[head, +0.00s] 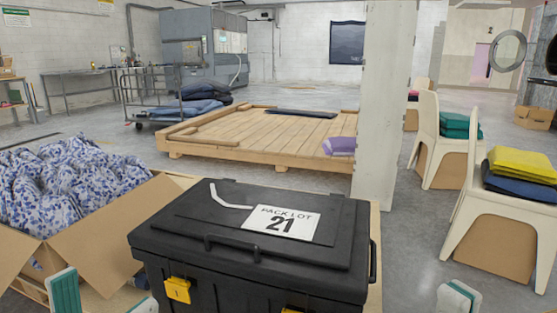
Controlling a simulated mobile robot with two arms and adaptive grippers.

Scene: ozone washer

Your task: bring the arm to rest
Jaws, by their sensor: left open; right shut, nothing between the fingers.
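My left gripper (104,298) shows at the bottom left edge. Its two green-and-white fingertips stand apart with nothing between them. It is in front of the cardboard box and left of the black case's front. My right gripper (459,298) shows at the bottom edge, right of the case. Its fingertips are together and hold nothing. Both arms are hidden below the picture's edge.
An open cardboard box (110,235) of blue-patterned fabric (75,185) stands at left. A low wooden platform (250,135) and a white pillar (382,110) lie behind the case. Pale chairs (490,215) with folded cloths stand at right. Grey floor (405,245) is clear between case and chairs.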

